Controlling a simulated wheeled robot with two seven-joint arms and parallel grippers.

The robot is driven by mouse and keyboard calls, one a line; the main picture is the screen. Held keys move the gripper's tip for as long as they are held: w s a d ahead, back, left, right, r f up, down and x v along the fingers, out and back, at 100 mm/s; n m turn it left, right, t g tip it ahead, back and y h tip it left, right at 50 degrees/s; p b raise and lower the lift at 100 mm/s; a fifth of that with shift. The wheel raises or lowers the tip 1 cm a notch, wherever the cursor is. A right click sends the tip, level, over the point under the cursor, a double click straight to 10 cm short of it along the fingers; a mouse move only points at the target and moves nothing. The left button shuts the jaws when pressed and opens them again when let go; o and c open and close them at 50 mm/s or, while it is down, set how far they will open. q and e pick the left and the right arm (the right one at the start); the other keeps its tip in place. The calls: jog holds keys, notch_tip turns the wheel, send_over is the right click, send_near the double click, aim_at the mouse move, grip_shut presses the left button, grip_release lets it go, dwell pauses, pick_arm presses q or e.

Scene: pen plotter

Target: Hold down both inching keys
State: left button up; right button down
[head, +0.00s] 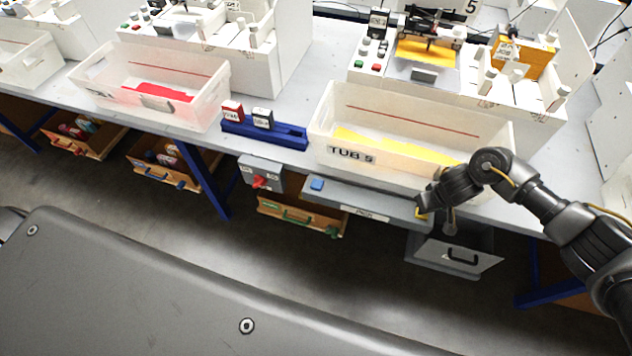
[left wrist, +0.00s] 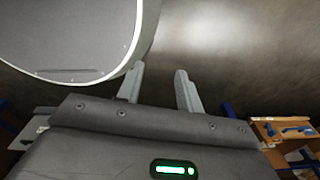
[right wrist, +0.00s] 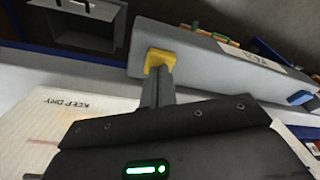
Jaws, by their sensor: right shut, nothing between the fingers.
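A grey key bar (head: 350,197) with a white label runs along the table's front edge below TUB 5. A blue key (head: 317,184) is at its left end and a yellow key (head: 421,214) at its right end. My right gripper (right wrist: 158,72) is shut and empty, its fingertips at the yellow key (right wrist: 160,57), seemingly touching it; I cannot tell whether the key is pressed in. The blue key (right wrist: 301,97) is uncovered. My left gripper (left wrist: 160,82) is open and empty over the floor, out of the head view.
TUB 5 (head: 350,153) holds yellow sheet behind the bar. A grey box with a red switch (head: 260,181) is left of the bar. An open grey drawer (head: 480,256) hangs below the yellow end. A blue rack (head: 285,136) holds red and black blocks.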

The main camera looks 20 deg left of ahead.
pick_arm(q)
jog(key=shift+r+p, duration=0.3)
dwell(0.4)
jog(key=shift+a, duration=0.15)
jog(key=shift+c, duration=1)
jog(key=shift+g, duration=0.3)
jog(key=w, duration=0.1)
jog(key=w+d, duration=0.1)
jog(key=w, duration=0.3)
jog(key=shift+w+d+r, duration=0.25)
jog(key=shift+d+r, duration=0.05)
jog(key=shift+r, duration=0.1)
grip_shut()
notch_tip(320, 180, up, 44)
jog(key=n+t, duration=0.2)
send_over(318, 181)
jog(key=s, duration=0.1)
jog(key=shift+s+x, duration=0.2)
jog(key=shift+x, duration=0.85)
jog(key=shift+s+x, duration=0.25)
jog(key=shift+x, duration=0.8)
jog(key=shift+s+x, duration=0.2)
jog(key=shift+x, duration=0.9)
